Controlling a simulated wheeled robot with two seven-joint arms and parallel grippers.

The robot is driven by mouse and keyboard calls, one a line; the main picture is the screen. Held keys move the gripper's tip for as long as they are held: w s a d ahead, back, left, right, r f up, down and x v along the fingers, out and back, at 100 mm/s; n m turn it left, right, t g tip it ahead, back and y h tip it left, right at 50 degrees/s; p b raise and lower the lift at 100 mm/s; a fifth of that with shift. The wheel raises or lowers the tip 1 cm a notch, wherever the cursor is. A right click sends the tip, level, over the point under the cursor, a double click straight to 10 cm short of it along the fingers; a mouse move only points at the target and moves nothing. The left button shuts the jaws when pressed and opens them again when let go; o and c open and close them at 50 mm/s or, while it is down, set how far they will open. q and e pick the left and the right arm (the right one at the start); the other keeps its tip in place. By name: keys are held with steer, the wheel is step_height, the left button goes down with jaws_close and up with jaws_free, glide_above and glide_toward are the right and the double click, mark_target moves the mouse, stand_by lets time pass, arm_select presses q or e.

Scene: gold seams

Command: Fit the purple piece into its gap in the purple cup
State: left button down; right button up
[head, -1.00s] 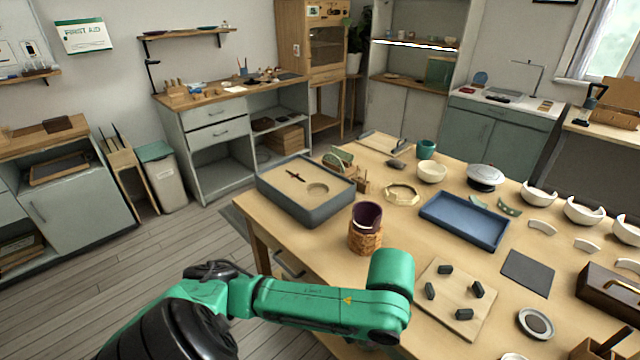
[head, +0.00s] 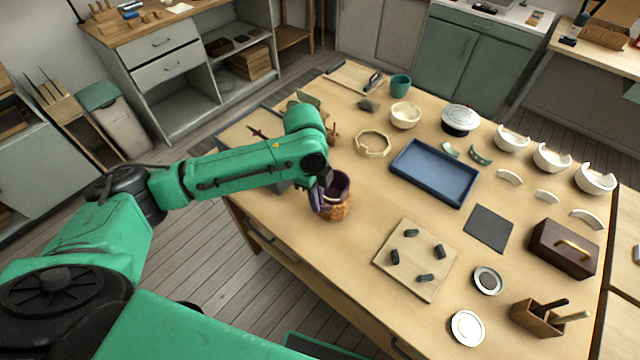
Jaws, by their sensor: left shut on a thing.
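The purple cup (head: 342,184) stands in a brown woven holder (head: 338,212) near the table's left front edge, its mouth facing up. My left arm reaches over from the left, and my left gripper (head: 319,192) points down at the cup's left side. It is shut on the purple piece (head: 326,209), which shows as a lighter purple patch against the cup's near left side. The fingers are mostly hidden by the wrist, and I cannot tell whether the piece is seated in the gap or just beside it. My right gripper is out of view.
A grey sand box (head: 235,135) lies partly behind my left arm. A blue tray (head: 435,172), a pegged board (head: 415,262), a dark mat (head: 488,228) and a pale ring (head: 373,143) lie to the right. White broken bowls (head: 552,158) line the far right. The table between holder and board is clear.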

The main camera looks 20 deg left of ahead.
arm_select(q)
steer(key=w, duration=0.2)
steer(key=w+d+b, duration=0.1)
steer(key=w, duration=0.2)
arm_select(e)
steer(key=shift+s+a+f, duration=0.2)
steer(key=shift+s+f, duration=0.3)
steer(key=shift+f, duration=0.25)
arm_select(q)
steer(key=shift+f, duration=0.1)
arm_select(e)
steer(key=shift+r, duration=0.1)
arm_select(q)
steer(key=shift+p, duration=0.5)
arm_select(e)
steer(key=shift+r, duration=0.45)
arm_select(q)
steer(key=shift+p, duration=0.35)
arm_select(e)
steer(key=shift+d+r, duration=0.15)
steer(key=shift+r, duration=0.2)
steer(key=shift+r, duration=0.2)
arm_select(q)
steer(key=shift+p, duration=0.6)
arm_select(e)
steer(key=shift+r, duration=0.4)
